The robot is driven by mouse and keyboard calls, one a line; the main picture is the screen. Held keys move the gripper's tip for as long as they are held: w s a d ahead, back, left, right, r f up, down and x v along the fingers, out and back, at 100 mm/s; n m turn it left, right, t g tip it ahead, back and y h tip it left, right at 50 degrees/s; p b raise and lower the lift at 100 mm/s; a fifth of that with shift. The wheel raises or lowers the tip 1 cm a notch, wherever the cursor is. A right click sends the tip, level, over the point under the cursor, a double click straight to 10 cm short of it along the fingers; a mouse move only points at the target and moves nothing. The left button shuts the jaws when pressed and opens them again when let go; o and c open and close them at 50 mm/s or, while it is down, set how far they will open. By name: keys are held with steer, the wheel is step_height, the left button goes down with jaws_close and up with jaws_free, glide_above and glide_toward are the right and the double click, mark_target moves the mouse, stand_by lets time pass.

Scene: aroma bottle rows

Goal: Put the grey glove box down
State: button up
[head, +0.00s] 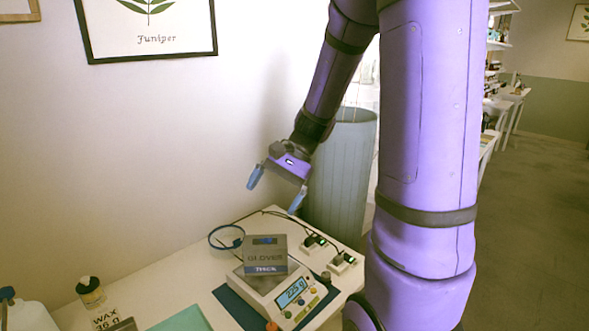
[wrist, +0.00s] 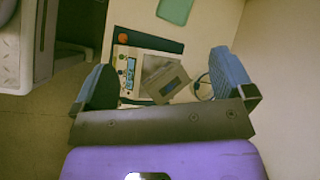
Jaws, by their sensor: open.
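The grey glove box (head: 265,256), marked "GLOVES" and "THICK", rests on the pan of a white scale (head: 272,292). The scale's blue-lit display reads about 225 g. In the wrist view the box (wrist: 167,83) lies turned at an angle on the scale (wrist: 127,78), between my fingers in the picture but well beyond them. My gripper (head: 275,194) is open and empty, up above the box and apart from it. Its two blue fingertips also frame the wrist view (wrist: 165,88).
The scale stands on a dark blue mat (head: 238,311) on a white table (head: 190,268). A teal tray (head: 182,321), a wax jar (head: 90,292) and a ribbed grey bin (head: 343,170) are nearby.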

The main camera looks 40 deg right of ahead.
steer(key=s+a+r+n+t+h, duration=0.2)
steer(key=s+a+r+n+h, duration=0.1)
steer(key=s+r+n, duration=0.3)
steer(key=s+a+r+n+t+h, duration=0.2)
steer(key=s+a+r+n+h, duration=0.2)
steer(key=s+r, duration=0.3)
steer(key=shift+s+n+h, duration=0.3)
steer(key=shift+s+n, duration=0.5)
steer(key=shift+n, duration=0.1)
